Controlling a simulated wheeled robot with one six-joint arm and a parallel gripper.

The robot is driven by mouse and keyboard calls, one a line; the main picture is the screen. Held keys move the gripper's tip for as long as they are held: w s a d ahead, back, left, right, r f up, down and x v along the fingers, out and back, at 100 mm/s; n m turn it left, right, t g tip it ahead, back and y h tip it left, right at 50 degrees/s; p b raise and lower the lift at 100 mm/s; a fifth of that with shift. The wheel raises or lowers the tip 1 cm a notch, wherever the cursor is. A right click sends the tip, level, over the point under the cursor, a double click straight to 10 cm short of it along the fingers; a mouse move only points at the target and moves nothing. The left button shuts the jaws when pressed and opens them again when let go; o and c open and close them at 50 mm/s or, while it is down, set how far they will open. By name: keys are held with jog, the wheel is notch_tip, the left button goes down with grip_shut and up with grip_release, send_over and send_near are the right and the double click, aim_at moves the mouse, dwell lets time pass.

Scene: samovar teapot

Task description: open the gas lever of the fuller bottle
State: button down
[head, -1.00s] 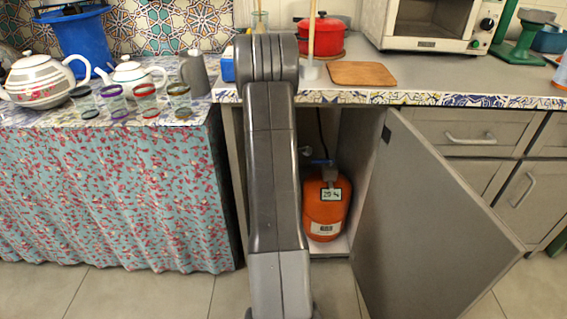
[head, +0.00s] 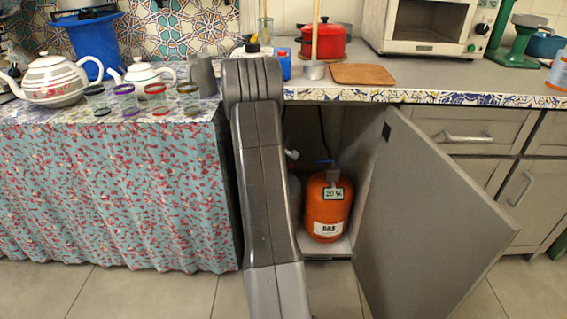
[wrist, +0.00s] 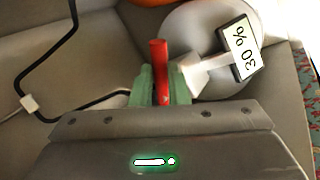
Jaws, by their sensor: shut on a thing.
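A pale grey gas bottle (wrist: 210,45) with a "30 %" tag (wrist: 245,50) is in the wrist view. Its red lever (wrist: 160,62) stands between the green fingertips of my gripper (wrist: 162,88), which is shut on it.
The grey cupboard door (head: 425,220) stands open to the right. The worktop (head: 450,88) lies above the cupboard opening. A table with a floral cloth (head: 110,190) stands close at the left. A black hose (wrist: 45,75) runs left of my gripper in the wrist view.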

jog(key=c, duration=1.4)
grip_release()
jog(key=s+a+r, duration=0.2)
jog(key=s+a, duration=0.1)
jog(key=s, duration=0.3)
jog(key=s+a+r+p, duration=0.1)
jog(key=s+a+r, duration=0.1)
jog(key=s+a, duration=0.2)
jog(key=s, duration=0.3)
jog(key=shift+a, duration=0.25)
jog(key=shift+w, duration=0.1)
